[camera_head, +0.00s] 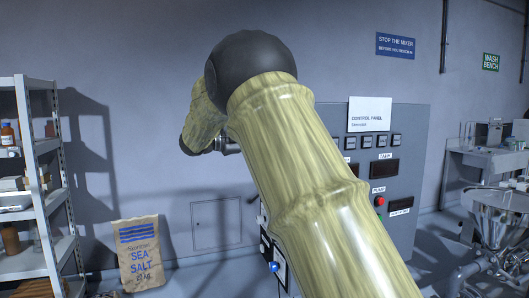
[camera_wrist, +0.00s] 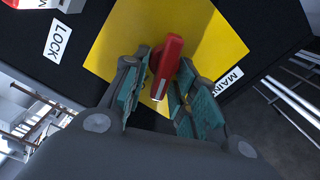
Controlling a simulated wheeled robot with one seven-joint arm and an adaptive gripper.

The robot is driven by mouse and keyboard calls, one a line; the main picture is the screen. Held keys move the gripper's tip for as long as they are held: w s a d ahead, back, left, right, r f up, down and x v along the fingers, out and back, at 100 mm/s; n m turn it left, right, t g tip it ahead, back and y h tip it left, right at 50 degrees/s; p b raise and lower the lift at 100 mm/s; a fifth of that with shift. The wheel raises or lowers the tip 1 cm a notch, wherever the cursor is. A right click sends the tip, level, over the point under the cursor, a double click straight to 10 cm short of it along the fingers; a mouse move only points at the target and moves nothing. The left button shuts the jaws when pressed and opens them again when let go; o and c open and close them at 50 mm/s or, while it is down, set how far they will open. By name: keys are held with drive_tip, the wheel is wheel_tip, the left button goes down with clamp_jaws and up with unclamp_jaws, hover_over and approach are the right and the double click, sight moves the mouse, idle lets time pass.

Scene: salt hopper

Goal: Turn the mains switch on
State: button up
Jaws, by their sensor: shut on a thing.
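The mains switch is a red handle (camera_wrist: 166,66) on a yellow plate (camera_wrist: 215,50), seen in the wrist view. A white label (camera_wrist: 229,82) beside the plate begins with "MAIN". My gripper (camera_wrist: 168,88) has its teal-padded fingers on both sides of the red handle and is shut on it. The handle points roughly toward the bottom of the wrist view. In the head view, my arm covers the left part of the grey control panel (camera_head: 407,150), and the switch and gripper are hidden there.
A white label reading "LOCK" (camera_wrist: 57,40) is near the plate. The panel carries a red button (camera_head: 379,201) and dark displays. A sea salt sack (camera_head: 140,254) stands by the wall, with a shelf rack (camera_head: 62,150) at left. A metal hopper (camera_head: 497,225) stands at right.

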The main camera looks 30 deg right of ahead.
drive_tip(key=m+b, duration=0.1)
drive_tip(key=b, duration=0.1)
drive_tip(key=f+m+b, duration=0.1)
drive_tip(key=m+b, duration=0.1)
drive_tip(key=b, duration=0.1)
drive_tip(key=shift+m+b, duration=0.6)
drive_tip(key=shift+b, duration=0.25)
drive_tip(key=shift+r+b, duration=0.1)
drive_tip(key=shift+b, duration=0.2)
drive_tip(key=o, duration=0.7)
drive_tip(key=shift+a, duration=0.1)
drive_tip(key=v, duration=1.2)
drive_tip(key=shift+w, duration=0.1)
